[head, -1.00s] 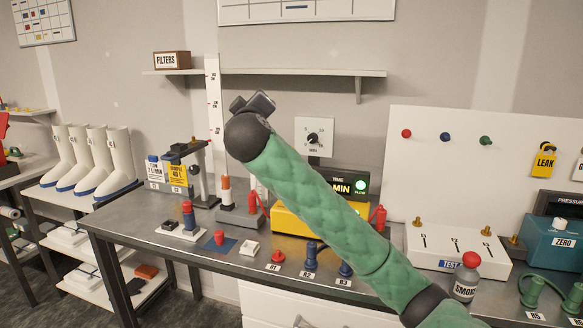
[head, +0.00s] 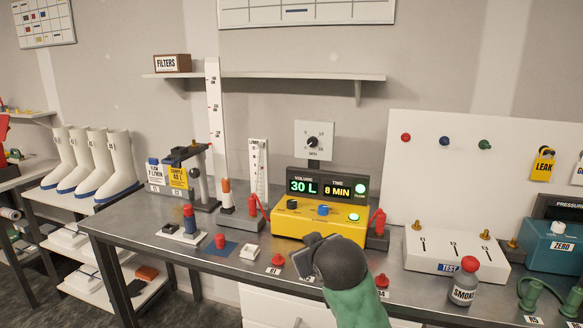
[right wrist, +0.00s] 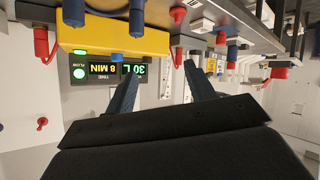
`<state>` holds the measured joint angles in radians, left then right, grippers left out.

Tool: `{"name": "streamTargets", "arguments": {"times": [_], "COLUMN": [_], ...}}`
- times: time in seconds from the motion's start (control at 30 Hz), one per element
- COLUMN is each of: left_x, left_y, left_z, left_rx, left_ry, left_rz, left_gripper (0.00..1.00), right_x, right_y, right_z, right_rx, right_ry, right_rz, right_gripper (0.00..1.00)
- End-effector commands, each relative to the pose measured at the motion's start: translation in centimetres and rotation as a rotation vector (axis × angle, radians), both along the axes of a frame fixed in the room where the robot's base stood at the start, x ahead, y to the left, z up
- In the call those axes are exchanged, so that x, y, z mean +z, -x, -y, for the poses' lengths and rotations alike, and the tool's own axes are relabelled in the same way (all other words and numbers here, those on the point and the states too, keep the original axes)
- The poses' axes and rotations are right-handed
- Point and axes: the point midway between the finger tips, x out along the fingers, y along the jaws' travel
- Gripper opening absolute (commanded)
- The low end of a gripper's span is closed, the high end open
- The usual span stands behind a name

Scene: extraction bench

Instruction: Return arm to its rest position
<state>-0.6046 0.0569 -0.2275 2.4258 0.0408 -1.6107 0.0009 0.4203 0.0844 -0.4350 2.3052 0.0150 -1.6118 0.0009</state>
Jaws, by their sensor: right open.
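My right arm (head: 357,303), with a green sleeve and a dark wrist, comes up from the bottom edge in the head view. Its right gripper (head: 312,250) is over the bench's front part, before the yellow pump box (head: 292,220). In the right wrist view, the gripper (right wrist: 160,75) has its two fingers spread apart with nothing between them. That view is upside down and shows the yellow box (right wrist: 105,38) and the display (right wrist: 105,70). The display (head: 327,187) reads 30 L and 8 MIN in the head view. My left gripper is not in view.
The steel bench (head: 150,215) holds a red-capped smoke bottle (head: 464,283), a white test box (head: 440,250) and a red peg (head: 220,241) on a blue pad. A shelf (head: 290,75) crosses the wall behind. The air above the bench is mostly free.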

Motion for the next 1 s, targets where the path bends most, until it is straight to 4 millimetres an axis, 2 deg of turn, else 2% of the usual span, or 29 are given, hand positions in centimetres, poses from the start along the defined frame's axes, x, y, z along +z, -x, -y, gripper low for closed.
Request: {"name": "streamTargets", "arguments": {"times": [0.03,0.57,0.77,1.0], "left_x": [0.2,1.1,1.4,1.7], "left_y": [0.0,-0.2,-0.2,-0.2], "left_z": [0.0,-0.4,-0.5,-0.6], "left_rx": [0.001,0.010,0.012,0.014], "left_ry": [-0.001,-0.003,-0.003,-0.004], "left_rz": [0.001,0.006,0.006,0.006], "left_gripper": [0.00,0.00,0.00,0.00], "right_x": [-1.4,-15.2,-20.8,-27.6], "right_y": [0.9,10.5,14.8,21.1], "right_z": [0.6,6.7,8.5,9.9], "right_rx": [-0.003,-0.102,-0.143,-0.183], "right_ry": [-0.015,-0.099,-0.105,-0.099], "right_rz": [-0.026,-0.285,-0.404,-0.562], "right_gripper": [0.54,0.54,0.54,0.54]}}
